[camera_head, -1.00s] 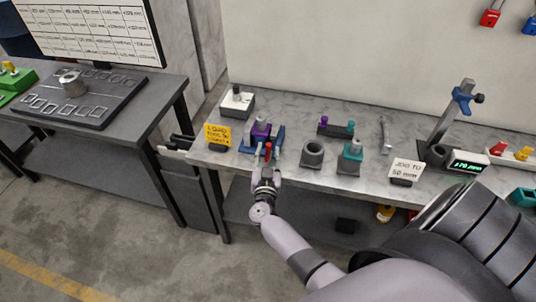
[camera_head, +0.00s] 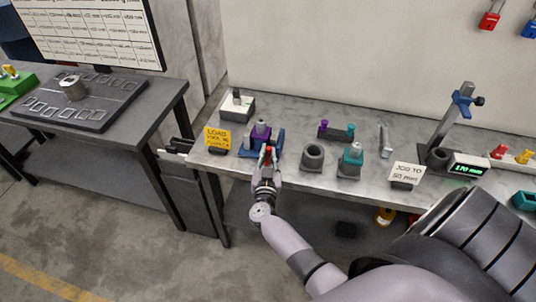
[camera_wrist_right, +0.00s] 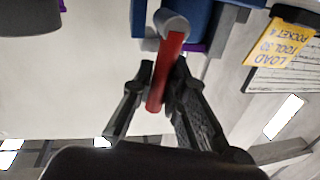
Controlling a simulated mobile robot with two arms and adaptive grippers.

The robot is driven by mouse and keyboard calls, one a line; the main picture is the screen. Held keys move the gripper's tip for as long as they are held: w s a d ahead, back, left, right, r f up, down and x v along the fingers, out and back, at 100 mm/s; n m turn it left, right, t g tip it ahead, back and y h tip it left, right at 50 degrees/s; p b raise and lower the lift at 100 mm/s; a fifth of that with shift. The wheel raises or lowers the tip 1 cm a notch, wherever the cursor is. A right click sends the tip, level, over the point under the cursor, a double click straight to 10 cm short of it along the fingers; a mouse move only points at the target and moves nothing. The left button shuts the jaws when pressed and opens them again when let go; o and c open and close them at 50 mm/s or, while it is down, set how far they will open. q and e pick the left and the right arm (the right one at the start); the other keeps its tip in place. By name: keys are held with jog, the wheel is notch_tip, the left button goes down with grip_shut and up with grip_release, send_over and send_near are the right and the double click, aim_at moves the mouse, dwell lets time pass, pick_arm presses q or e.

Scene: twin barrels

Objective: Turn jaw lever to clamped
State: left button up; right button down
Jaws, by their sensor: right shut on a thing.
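The blue vise (camera_head: 277,143) stands near the front left of the bench, with a purple block (camera_head: 259,133) in it. Its red jaw lever (camera_head: 268,152) points toward me at the front. In the right wrist view the red lever (camera_wrist_right: 166,72) runs from a grey round pivot (camera_wrist_right: 173,22) down between my fingers, and the blue vise body (camera_wrist_right: 203,18) is behind it. My right gripper (camera_head: 266,167) is at the lever in front of the vise. In the wrist view its fingers (camera_wrist_right: 160,85) are shut on the lever. My left gripper is not in view.
A yellow card (camera_head: 218,138) stands left of the vise. A grey ring holder (camera_head: 313,155) and a teal holder (camera_head: 350,160) stand to its right. A white card (camera_head: 406,175) is farther right. The bench's front edge runs just under my right gripper.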

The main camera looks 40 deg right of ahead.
jog(key=shift+f, duration=0.1)
dwell(0.7)
jog(key=m, duration=0.1)
jog(key=m+b, duration=0.1)
jog(key=s+d+m+b, duration=0.1)
jog(key=shift+f+h, duration=0.3)
jog(key=shift+h, duration=0.1)
jog(key=shift+s+d+f+m+t+h+b, duration=0.2)
jog(key=shift+s+m+b, duration=0.1)
jog(key=shift+m+b, duration=0.6)
jog(key=shift+s+d+f+m+t+h+b, duration=0.2)
jog(key=shift+m+b, duration=0.4)
jog(key=shift+m, duration=0.6)
jog(key=shift+r, duration=0.1)
jog(key=c, duration=1.6)
grip_release()
jog(key=shift+r, duration=0.1)
jog(key=shift+o, duration=0.2)
jog(key=shift+s+a, duration=0.1)
jog(key=shift+s, duration=0.05)
jog(key=r+v, duration=0.1)
jog(key=v, duration=0.6)
jog(key=shift+f, duration=0.45)
